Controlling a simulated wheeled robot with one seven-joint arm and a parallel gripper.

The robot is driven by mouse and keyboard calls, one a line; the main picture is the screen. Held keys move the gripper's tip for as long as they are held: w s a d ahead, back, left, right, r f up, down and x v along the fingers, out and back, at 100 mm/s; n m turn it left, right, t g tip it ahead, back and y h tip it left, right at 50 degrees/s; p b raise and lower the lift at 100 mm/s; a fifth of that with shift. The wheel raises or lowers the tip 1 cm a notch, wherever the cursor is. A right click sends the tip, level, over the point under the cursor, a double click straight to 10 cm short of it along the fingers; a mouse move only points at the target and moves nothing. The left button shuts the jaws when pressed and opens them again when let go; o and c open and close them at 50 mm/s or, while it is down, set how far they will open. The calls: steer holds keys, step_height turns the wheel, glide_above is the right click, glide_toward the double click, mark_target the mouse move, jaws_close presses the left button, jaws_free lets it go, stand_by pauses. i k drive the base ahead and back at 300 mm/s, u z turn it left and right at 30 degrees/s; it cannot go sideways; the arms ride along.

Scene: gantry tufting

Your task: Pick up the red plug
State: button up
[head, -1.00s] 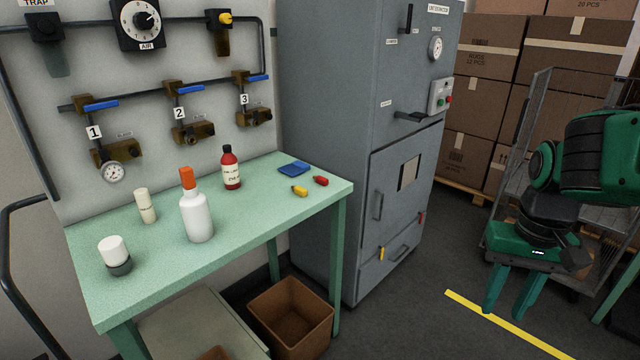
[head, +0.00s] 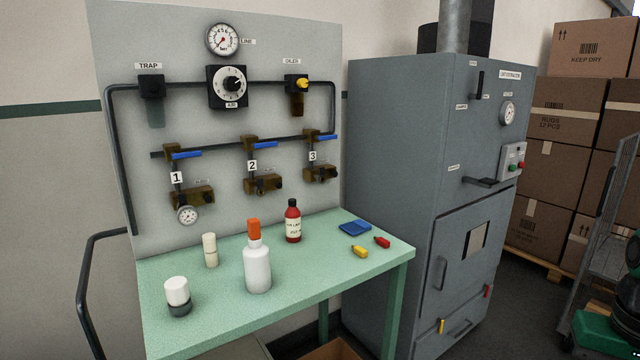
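The red plug (head: 382,242) lies on the green worktable (head: 215,338), near its right end. It is just right of and behind a yellow plug (head: 360,251). A blue pad (head: 355,228) lies behind the two plugs.
A white bottle with an orange cap (head: 257,268), a red bottle (head: 293,222), a cream cylinder (head: 210,250) and a white-topped jar (head: 178,296) stand left on the table. A tall grey cabinet (head: 400,160) stands close right. Cartons (head: 545,180) are stacked behind.

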mark_target(383, 242)
steer(key=u, duration=0.05)
steer(key=k, duration=0.4)
steer(key=z, duration=0.75)
steer(key=i, duration=1.7)
steer(key=u, duration=0.65)
